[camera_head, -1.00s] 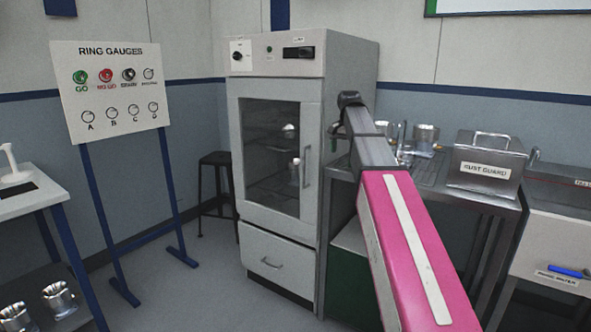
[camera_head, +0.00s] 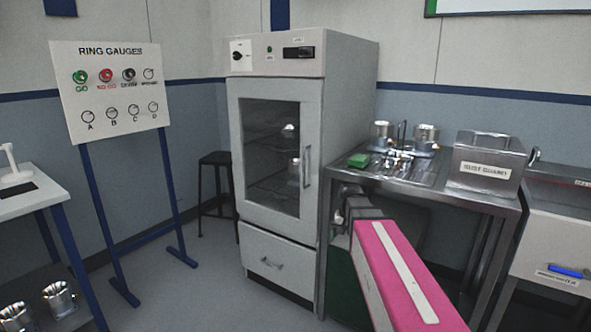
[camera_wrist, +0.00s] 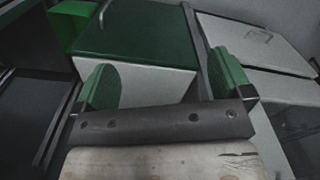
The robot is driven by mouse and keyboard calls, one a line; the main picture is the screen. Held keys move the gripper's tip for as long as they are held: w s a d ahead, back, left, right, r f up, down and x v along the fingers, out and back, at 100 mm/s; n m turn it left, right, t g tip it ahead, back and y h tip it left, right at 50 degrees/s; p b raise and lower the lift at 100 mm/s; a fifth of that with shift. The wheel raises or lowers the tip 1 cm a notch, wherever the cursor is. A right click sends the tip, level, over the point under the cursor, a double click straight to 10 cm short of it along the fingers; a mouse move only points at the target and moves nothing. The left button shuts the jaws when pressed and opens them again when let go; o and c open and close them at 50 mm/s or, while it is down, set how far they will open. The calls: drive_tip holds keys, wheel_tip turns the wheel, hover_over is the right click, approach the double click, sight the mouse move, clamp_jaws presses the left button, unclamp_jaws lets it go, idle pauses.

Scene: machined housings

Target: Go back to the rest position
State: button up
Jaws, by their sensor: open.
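My gripper (camera_wrist: 165,82) is open in the wrist view, with its two green-padded fingers spread apart and nothing between them. Below and beyond the fingers is a green-topped white surface (camera_wrist: 140,35). In the head view my pink arm reaches in from the lower right, and its far end is low, in front of the steel sink bench and just right of the oven cabinet (camera_head: 275,130). The fingers cannot be made out clearly there.
The steel bench (camera_head: 460,192) carries metal housings (camera_head: 425,137), a green block (camera_head: 358,160) and the rust guard tank (camera_head: 488,165). A green bin (camera_head: 345,285) stands beneath. The oven door is shut, with parts inside. The ring gauge board (camera_head: 108,90) stands left, with clear floor before it.

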drive_tip(key=s+f+n, duration=0.2)
drive_tip(key=s+f, duration=1)
drive_tip(key=f, duration=0.1)
drive_tip(key=shift+s+n, duration=0.3)
drive_tip(key=shift+s, duration=0.1)
drive_tip(key=shift+f, duration=0.1)
